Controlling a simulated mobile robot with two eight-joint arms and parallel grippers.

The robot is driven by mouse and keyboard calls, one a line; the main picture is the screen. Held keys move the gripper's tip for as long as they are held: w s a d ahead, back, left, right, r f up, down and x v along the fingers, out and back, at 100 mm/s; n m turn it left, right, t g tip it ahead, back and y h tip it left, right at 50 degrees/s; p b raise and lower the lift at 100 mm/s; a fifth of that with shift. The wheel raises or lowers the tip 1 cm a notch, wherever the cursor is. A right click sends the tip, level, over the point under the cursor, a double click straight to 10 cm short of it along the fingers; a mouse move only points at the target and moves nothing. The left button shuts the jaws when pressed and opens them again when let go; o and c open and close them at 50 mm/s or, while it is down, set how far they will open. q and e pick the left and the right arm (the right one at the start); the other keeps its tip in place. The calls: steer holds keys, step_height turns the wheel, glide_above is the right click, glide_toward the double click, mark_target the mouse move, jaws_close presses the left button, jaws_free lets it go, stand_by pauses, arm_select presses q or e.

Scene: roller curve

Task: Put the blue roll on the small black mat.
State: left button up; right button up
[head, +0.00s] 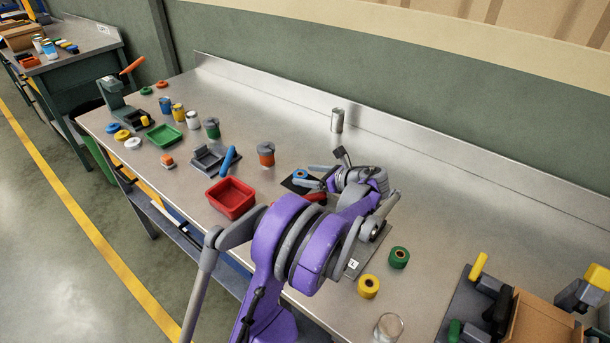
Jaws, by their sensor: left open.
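A blue roll (300,174) shows at the small black mat (289,184), in the middle of the steel bench. It appears to rest on the mat's far part, but contact is too small to tell. My left gripper (307,176) is open, with its fingers close to the roll. I cannot tell whether a finger touches it. My purple and grey left arm hides part of the mat's right side. Another blue ring (113,128) lies among yellow and white rolls at the bench's left end. My right gripper is not in view.
A red bin (231,198) stands left of my arm, with a grey tape dispenser-like device (211,158) behind it. A red-handled item (314,197) lies by the mat. Green (399,257) and yellow (368,286) rolls and a glass (388,327) stand right. A metal can (337,120) stands behind.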

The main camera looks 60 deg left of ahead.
arm_select(q)
steer(key=v, duration=1)
steer(key=shift+d, duration=0.2)
steer(key=shift+d+r, duration=0.15)
